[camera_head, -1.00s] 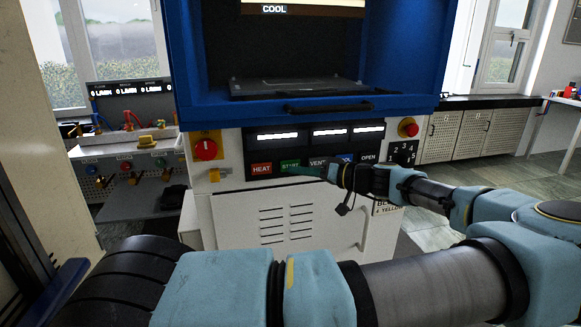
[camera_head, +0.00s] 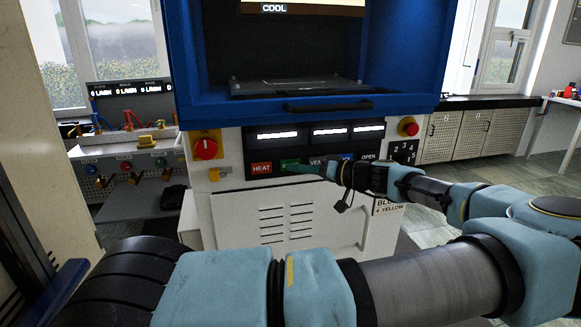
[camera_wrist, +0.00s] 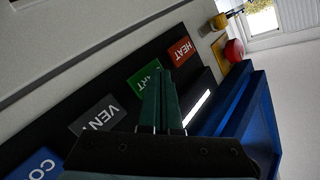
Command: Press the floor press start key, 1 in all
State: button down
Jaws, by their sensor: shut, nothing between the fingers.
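The floor press (camera_head: 228,222) has a white lower body, a blue upper frame and a black key panel. The green start key (camera_head: 287,164) is right of the red HEAT key (camera_head: 261,168). My gripper (camera_head: 292,168) is shut and empty, its green fingertips in front of the start key and covering part of its label. In the wrist view the start key (camera_wrist: 145,78) shows just beyond the closed fingertips (camera_wrist: 157,72). The fingers hide part of the key, and I cannot tell whether they touch it.
VENT (camera_wrist: 98,116) and COOL (camera_wrist: 38,164) keys lie on the other side of the start key from HEAT. A red rotary switch (camera_head: 206,149) is left of the panel, and a red button (camera_head: 408,127) is to its right.

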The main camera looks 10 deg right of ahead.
jog(key=shift+w, duration=0.4)
dwell(0.6)
jog(key=shift+s, duration=0.8)
jog(key=shift+s, duration=0.1)
jog(key=shift+s+d, duration=0.2)
jog(key=shift+s, duration=1)
jog(key=shift+s+d, duration=0.15)
jog(key=shift+s, duration=1.05)
